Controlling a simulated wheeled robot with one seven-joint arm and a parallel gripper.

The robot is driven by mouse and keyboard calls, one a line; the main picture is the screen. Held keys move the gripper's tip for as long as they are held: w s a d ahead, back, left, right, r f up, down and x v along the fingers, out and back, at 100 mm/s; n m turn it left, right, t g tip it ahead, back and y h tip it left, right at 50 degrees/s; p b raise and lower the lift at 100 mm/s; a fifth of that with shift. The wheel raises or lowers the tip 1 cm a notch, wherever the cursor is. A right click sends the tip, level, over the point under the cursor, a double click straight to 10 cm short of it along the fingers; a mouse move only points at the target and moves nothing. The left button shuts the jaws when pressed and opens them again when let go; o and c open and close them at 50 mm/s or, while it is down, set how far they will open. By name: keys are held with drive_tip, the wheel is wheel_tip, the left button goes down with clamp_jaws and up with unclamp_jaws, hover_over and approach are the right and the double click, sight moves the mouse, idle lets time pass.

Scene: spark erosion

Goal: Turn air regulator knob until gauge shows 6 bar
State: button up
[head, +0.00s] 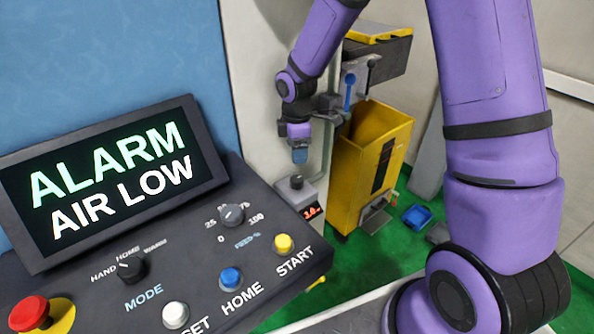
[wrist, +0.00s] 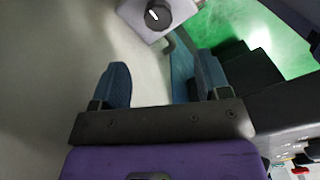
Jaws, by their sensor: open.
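The air regulator is a pale grey box (head: 290,195) on the wall with a dark round knob (head: 296,181) on top. Its gauge is a small red-lit digital display (head: 312,212); the digits are too small to read surely. In the wrist view the knob (wrist: 158,16) shows a white pointer line and lies beyond the fingertips, near the top edge. My gripper (head: 300,156) hangs above the knob, apart from it. In the wrist view my gripper (wrist: 163,75) has its two blue-grey fingers spread with nothing between them.
A control panel screen (head: 115,180) reads ALARM AIR LOW, above several knobs and buttons. A yellow bin (head: 345,185) stands right of the regulator. A blue-handled lever (head: 349,92) is on the wall above. A blue tray (head: 417,217) lies on the green floor.

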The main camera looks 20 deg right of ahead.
sight(296, 179)
wheel_tip(296, 179, down, 11)
drive_tip(key=shift+w+f, duration=0.15)
idle(0.4)
drive_tip(key=shift+c, duration=0.5)
drive_tip(key=c, duration=0.8)
drive_tip(key=shift+c, duration=0.2)
